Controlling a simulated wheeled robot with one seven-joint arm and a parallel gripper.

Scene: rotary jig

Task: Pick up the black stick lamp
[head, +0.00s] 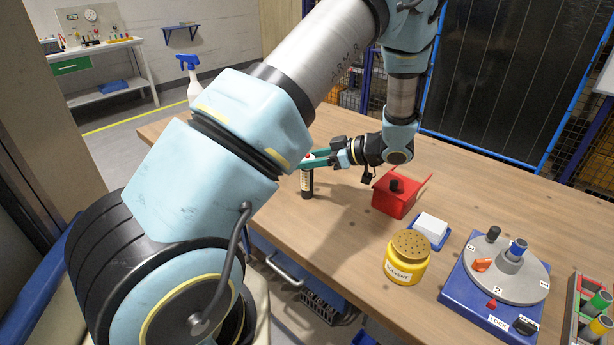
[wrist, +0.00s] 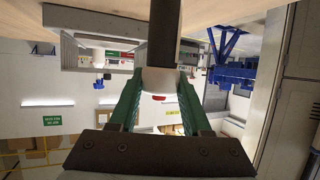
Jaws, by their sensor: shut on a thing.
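The black stick lamp (head: 307,182) is upright near the table's far left part in the head view. It has a dark body, a pale section near the top and a bit of red at its top end. My gripper (head: 311,160) has its green fingers shut on the upper part of it. In the wrist view my gripper (wrist: 160,88) closes from both sides on the lamp's white section, and the black stick (wrist: 162,40) runs on from there to the top of the picture. Whether its foot touches the table is unclear.
On the wooden table (head: 340,232) are a red box (head: 396,196) with a black knob, a white block on a blue tray (head: 432,229), a yellow solvent pot (head: 407,258), the blue-based rotary jig (head: 492,285) and a rack (head: 592,310). A spray bottle (head: 192,80) stands behind my arm.

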